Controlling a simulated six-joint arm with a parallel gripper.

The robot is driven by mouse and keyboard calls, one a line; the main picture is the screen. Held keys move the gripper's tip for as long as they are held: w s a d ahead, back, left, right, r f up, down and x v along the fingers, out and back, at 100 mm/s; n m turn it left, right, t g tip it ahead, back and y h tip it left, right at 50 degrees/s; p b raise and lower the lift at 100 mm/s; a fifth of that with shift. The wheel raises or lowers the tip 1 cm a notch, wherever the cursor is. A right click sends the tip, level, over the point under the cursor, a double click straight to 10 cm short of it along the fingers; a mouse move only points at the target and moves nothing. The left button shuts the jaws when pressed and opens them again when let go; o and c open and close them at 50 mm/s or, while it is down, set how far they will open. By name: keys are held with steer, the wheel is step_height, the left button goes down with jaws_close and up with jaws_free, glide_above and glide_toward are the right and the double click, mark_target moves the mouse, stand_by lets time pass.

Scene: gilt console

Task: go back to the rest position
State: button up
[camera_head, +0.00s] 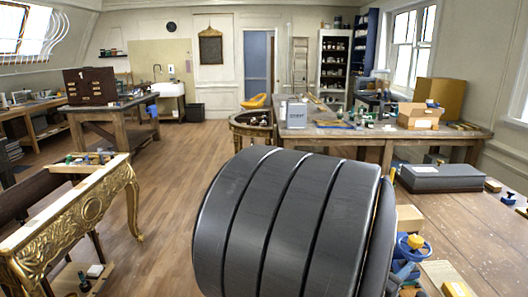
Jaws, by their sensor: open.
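My gripper is not in view. A large dark, ribbed arm link of mine fills the lower middle of the view, close to the camera, and hides part of the floor and the right bench. The gilt console (92,207) stands at the left, with carved gold legs and apron and an open top frame.
The right workbench (460,226) holds a grey case (441,178), a blue tool with a yellow knob (411,243) and small blocks. A farther bench carries a cardboard box (418,116) and a grey tin (297,115). The wooden floor (178,165) between console and benches is clear.

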mark_target(409, 240)
steer(key=x, duration=1.2)
steer(key=shift+d, duration=0.1)
steer(key=shift+a+m+g+h, duration=0.2)
steer(key=shift+m+g+h, duration=0.15)
steer(key=shift+g, duration=0.25)
steer(key=shift+m+g+h, duration=0.65)
steer(key=shift+m+g, duration=0.75)
steer(key=shift+g, duration=0.6)
steer(key=shift+m+g+h, duration=0.6)
steer(key=shift+m+g, duration=0.75)
steer(key=shift+g, duration=0.65)
steer(key=a, duration=0.7)
steer(key=shift+s+a, duration=0.3)
